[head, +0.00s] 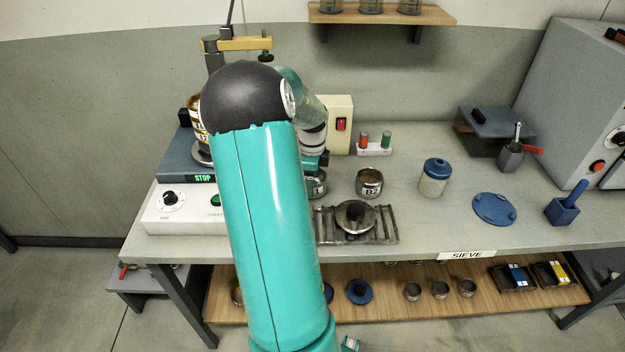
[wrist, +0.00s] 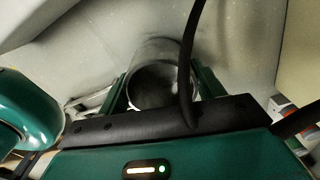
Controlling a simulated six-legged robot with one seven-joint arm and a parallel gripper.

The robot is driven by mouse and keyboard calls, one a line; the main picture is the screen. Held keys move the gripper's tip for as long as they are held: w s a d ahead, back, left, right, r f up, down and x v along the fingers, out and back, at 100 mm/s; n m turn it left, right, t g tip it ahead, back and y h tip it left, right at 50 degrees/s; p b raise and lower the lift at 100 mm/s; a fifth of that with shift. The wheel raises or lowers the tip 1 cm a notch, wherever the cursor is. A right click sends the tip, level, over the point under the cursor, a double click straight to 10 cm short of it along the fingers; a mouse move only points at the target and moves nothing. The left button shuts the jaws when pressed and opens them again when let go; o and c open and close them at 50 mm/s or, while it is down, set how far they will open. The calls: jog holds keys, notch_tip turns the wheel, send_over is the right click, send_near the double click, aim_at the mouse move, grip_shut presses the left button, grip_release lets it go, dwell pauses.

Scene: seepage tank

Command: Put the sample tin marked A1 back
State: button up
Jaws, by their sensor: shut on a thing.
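My gripper (wrist: 165,88) has its green fingers on either side of a round grey metal tin (wrist: 158,52) in the wrist view, and is shut on it. In the head view a metal tin (head: 316,186) shows just below the end of my arm. Its label is half hidden and seems to end in 1; I cannot read the letter. It seems to be at or close above the bench top, and contact is not clear. My arm hides most of the gripper there. A similar open tin marked B2 (head: 369,184) stands to its right on the bench.
A metal rack with a round dish (head: 354,217) lies in front of the tins. A red and green peg block (head: 374,146) and a switch box (head: 338,125) stand behind. A blue-lidded jar (head: 434,179) is to the right. A machine showing STOP (head: 202,178) is at left.

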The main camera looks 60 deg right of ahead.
jog(key=shift+f, duration=0.3)
jog(key=shift+f, duration=0.15)
jog(key=o, duration=1.1)
notch_tip(320, 180, up, 12)
jog(key=shift+w+r, duration=0.1)
jog(key=shift+r, duration=0.1)
